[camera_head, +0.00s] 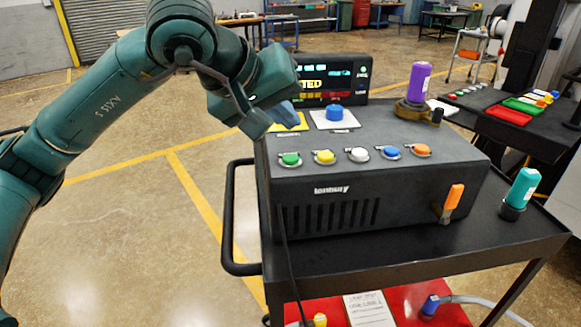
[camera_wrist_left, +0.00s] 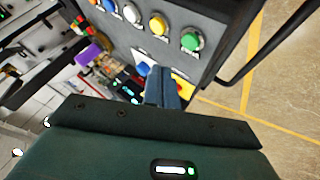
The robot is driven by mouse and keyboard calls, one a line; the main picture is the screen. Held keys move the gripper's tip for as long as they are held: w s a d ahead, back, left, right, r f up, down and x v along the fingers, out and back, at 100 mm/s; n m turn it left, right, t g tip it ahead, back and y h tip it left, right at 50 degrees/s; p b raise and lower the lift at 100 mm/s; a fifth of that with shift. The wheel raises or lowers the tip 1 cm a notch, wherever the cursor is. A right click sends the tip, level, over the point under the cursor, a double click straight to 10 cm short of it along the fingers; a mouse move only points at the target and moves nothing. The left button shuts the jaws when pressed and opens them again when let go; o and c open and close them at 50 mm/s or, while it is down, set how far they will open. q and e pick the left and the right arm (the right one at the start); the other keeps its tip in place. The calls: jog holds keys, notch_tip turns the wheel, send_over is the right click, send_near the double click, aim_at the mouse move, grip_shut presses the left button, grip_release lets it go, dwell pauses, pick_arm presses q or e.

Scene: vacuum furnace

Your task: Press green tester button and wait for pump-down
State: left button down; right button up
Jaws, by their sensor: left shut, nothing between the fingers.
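The green button (camera_head: 290,159) is the leftmost of a row of coloured buttons on the top front of the dark tester box (camera_head: 340,205). It also shows in the left wrist view (camera_wrist_left: 191,41), upper right. My left gripper (camera_head: 287,114) is shut and empty above the box's back left, behind the green button and apart from it. Its closed fingers show in the left wrist view (camera_wrist_left: 162,88), below the buttons. A display screen (camera_head: 320,82) with coloured text stands behind the box, partly hidden by my left wrist. My right gripper is not in view.
Yellow (camera_head: 324,157), white (camera_head: 358,155), blue (camera_head: 391,152) and orange (camera_head: 422,150) buttons sit right of the green one. A blue knob (camera_head: 334,112) is near my fingers. A purple cylinder (camera_head: 419,82) stands back right. A cart handle (camera_head: 229,220) is at left.

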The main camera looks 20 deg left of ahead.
aim_at(286, 160)
pick_arm(q)
jog(key=shift+f+b, duration=0.5)
jog(key=shift+f, duration=0.45)
jog(key=shift+f+b, duration=0.35)
jog(key=shift+b, duration=0.05)
jog(key=shift+f+b, duration=0.35)
jog(key=shift+f, duration=0.05)
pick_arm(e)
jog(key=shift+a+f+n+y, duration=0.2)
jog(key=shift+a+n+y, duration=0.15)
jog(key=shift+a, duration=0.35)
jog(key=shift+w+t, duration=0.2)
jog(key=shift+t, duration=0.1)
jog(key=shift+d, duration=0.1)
pick_arm(q)
jog(key=shift+f+b, duration=0.45)
jog(key=shift+b, duration=0.2)
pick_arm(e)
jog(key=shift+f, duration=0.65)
